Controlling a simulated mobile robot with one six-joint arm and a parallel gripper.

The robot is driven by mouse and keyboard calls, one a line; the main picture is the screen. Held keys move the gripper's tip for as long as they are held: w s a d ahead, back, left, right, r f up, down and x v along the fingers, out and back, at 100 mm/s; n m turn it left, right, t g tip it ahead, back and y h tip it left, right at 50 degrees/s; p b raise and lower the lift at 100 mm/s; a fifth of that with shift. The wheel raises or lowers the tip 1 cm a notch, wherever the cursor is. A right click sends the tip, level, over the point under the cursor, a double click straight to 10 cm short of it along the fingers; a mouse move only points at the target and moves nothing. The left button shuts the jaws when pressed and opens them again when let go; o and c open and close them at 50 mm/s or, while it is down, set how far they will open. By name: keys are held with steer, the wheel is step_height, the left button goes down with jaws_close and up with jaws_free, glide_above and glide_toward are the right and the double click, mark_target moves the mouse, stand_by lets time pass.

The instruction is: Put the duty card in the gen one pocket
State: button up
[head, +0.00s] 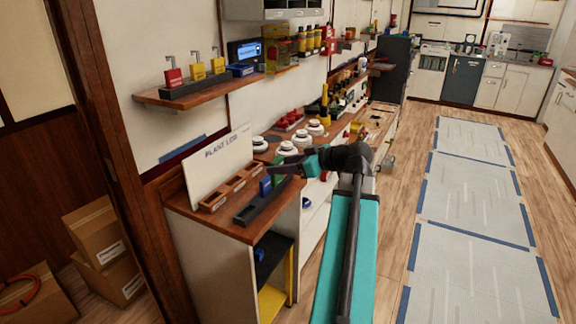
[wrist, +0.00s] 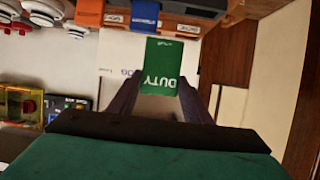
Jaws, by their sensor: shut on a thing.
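My gripper (head: 300,164) is shut on the green duty card (wrist: 160,65). In the wrist view the card stands out between the two fingers (wrist: 159,88), its word DUTY upside down. In the head view the gripper is over the right end of the wooden cabinet top. The white plant log board (head: 218,168) leans there with a row of brown wooden pockets (head: 212,205) at its foot. Orange-brown pocket fronts (wrist: 184,28) also show at the top of the wrist view, beyond the card. Their small labels cannot be read, so I cannot tell which is gen one.
A dark slotted holder (head: 246,216) with a blue card (head: 265,186) lies in front of the pockets. White round devices (head: 288,148) stand behind on the counter. A shelf (head: 190,92) with padlocks hangs above.

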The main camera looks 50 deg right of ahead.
steer(key=w+a+f+n+y, duration=0.1)
steer(key=w+a+f, duration=0.1)
steer(key=w+a, duration=0.8)
steer(key=w+a+f+n+g+y, duration=0.15)
steer(key=w+a, duration=0.25)
steer(key=a, duration=1.2)
steer(key=w+a+f+n+y, duration=0.1)
steer(key=w+a+f, duration=0.2)
steer(key=w+a, duration=0.75)
steer(key=shift+w+a+r+m+t+h+b, duration=0.15)
steer(key=shift+w+r+m+t+h, duration=0.25)
steer(key=shift+r+m+h, duration=0.55)
steer(key=shift+w+r+m+t+h+b, duration=0.1)
steer(key=shift+w+r+m+t+h, duration=0.15)
steer(key=shift+w+r+m+h, duration=0.6)
steer(key=shift+w+a+r+m+t+h+b, duration=0.25)
steer(key=shift+r+m+h, duration=0.35)
steer(key=shift+m+h, duration=0.65)
steer(key=shift+s+d, duration=0.2)
steer(key=shift+s, duration=0.05)
